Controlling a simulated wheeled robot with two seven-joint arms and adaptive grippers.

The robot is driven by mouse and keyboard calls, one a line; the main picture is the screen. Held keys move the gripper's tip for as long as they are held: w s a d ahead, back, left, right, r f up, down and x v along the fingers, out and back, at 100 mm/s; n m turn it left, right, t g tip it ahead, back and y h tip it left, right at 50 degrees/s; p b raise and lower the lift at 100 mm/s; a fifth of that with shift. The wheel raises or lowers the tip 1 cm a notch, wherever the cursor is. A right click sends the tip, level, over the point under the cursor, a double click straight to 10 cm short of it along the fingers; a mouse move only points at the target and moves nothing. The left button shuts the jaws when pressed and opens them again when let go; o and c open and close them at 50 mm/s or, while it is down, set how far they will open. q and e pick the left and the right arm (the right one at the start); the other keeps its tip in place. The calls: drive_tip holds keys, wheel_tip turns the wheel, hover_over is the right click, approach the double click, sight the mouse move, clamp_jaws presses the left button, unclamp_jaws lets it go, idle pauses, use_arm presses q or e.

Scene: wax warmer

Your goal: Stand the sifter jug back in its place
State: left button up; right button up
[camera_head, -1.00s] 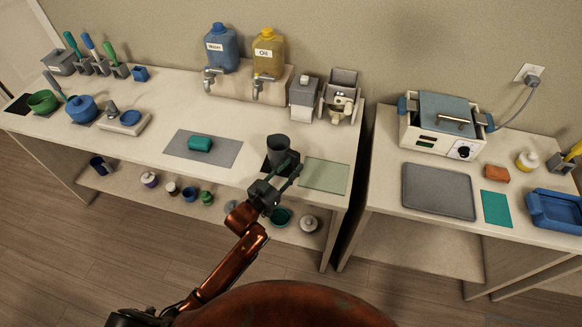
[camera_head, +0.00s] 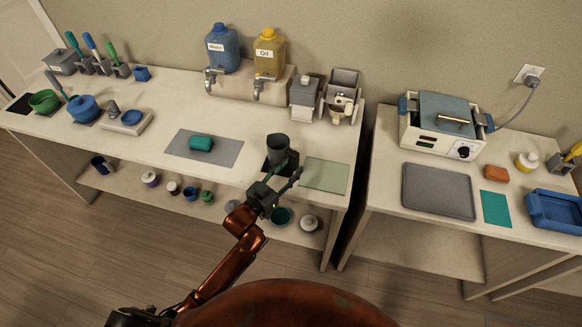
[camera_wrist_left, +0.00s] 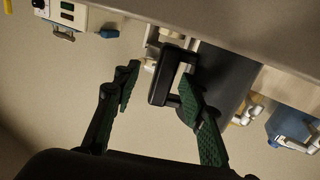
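In the left wrist view the two green-padded fingers (camera_wrist_left: 158,86) are spread apart. The jug's black handle (camera_wrist_left: 162,76) is between the fingertips, closer to the right finger; I see no finger clamped on it. The jug's body (camera_wrist_left: 218,78) lies behind that finger. My right gripper is in neither view.
A pale green mat (camera_head: 325,175) lies right of the jug. Grey and cream devices (camera_head: 341,98) stand behind. A gap separates the right counter, which holds the warmer (camera_head: 443,123).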

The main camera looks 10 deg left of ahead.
use_arm(q)
drive_tip(key=shift+p+v, duration=1.55)
drive_tip(key=shift+v, duration=1.9)
drive_tip(key=shift+s+a, duration=0.1)
drive_tip(key=v, duration=1.1)
drive_tip(key=shift+s, duration=0.4)
drive_tip(key=shift+a, duration=0.1)
